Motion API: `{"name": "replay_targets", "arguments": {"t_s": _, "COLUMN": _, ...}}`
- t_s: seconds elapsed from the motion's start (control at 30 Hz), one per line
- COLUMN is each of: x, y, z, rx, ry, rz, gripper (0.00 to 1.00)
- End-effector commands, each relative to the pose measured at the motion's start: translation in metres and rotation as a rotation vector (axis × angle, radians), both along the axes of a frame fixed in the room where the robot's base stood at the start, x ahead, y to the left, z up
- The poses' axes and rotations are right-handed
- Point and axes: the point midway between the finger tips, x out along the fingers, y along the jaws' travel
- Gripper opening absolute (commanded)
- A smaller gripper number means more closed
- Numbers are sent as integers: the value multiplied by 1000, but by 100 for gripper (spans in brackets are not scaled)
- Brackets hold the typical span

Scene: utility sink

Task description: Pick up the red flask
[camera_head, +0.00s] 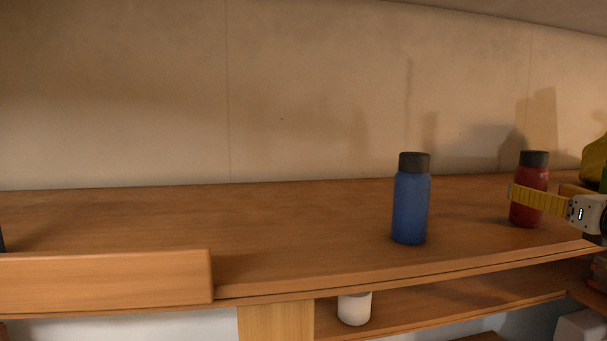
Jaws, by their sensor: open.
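The red flask (526,212) stands upright on the wooden shelf top at the right, with a dark cap. My gripper (512,194) comes in from the right edge, its yellow ribbed finger crossing in front of the flask's middle. Only one finger shows clearly, and the other is hidden. The gripper is open. I cannot tell whether the finger touches the flask.
A blue flask (409,209) with a dark cap stands left of the red one. A wooden board (106,281) stands at the front left. A white container (354,308) sits on the lower shelf. Yellow and green items crowd the right edge. The shelf's left middle is clear.

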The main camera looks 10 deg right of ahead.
Motion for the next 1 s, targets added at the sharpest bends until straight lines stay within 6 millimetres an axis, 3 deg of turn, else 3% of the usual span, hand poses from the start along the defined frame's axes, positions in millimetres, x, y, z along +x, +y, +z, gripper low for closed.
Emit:
{"name": "replay_targets", "arguments": {"t_s": 0.23, "x": 37, "y": -5, "z": 4, "rx": -1, "ry": 0, "rz": 2, "gripper": 80}}
{"name": "replay_targets", "arguments": {"t_s": 0.53, "x": 42, "y": -7, "z": 2, "rx": -1, "ry": 0, "rz": -1, "gripper": 77}}
{"name": "replay_targets", "arguments": {"t_s": 0.73, "x": 42, "y": -7, "z": 2, "rx": -2, "ry": 0, "rz": -1, "gripper": 16}}
{"name": "replay_targets", "arguments": {"t_s": 0.77, "x": 42, "y": -7, "z": 2, "rx": -2, "ry": 0, "rz": -1, "gripper": 12}}
{"name": "replay_targets", "arguments": {"t_s": 1.0, "x": 42, "y": -6, "z": 2, "rx": -1, "ry": 0, "rz": 0, "gripper": 12}}
